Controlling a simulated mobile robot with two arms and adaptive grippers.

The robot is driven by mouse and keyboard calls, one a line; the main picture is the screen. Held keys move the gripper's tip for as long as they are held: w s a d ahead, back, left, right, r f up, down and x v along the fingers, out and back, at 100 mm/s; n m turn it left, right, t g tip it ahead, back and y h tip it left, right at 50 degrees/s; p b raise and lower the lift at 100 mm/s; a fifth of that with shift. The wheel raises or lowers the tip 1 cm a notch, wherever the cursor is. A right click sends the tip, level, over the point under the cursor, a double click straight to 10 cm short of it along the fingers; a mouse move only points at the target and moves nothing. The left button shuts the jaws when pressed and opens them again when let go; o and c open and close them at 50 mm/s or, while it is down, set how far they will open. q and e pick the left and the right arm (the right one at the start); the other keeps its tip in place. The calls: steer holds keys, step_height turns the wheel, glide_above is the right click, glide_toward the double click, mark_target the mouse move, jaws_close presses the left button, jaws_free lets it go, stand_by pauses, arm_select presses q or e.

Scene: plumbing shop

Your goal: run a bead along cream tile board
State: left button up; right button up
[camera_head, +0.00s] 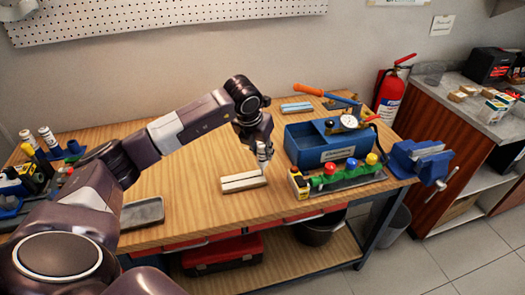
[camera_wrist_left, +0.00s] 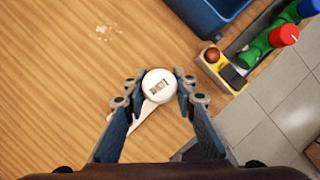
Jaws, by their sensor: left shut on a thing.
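The cream tile board (camera_head: 243,182) lies flat near the front edge of the wooden workbench. It has a seam along its length. My left gripper (camera_head: 264,152) is shut on a white sealant tube and holds it over the board's right end. In the left wrist view the tube's round printed end (camera_wrist_left: 159,86) sits between the two fingers. The tube hides most of the board there, and a pale strip shows below it. I cannot tell whether the nozzle touches the board. My right gripper is not in view.
A blue tub (camera_head: 318,146) with a gauge and a rack of coloured valve knobs (camera_head: 345,180) stand close right of the board. A blue vise (camera_head: 418,160) is at the bench's right end. A grey tray (camera_head: 142,213) is front left.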

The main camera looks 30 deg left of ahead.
arm_select(q)
steer(key=shift+s+a, duration=0.15)
steer(key=shift+s, duration=0.05)
steer(key=shift+s+a, duration=0.4)
steer(key=shift+s, duration=0.1)
steer(key=shift+o, duration=1.1)
steer(key=shift+c, duration=1.1)
steer(key=shift+s+a+b, duration=0.6)
steer(key=shift+s, duration=0.1)
steer(key=shift+o, duration=0.4)
steer(key=shift+s+a, duration=0.1)
steer(key=shift+s, duration=0.05)
steer(key=shift+c, duration=0.4)
steer(key=shift+s+a+b, duration=0.4)
steer(key=shift+s+a, duration=0.1)
steer(key=shift+s, duration=0.05)
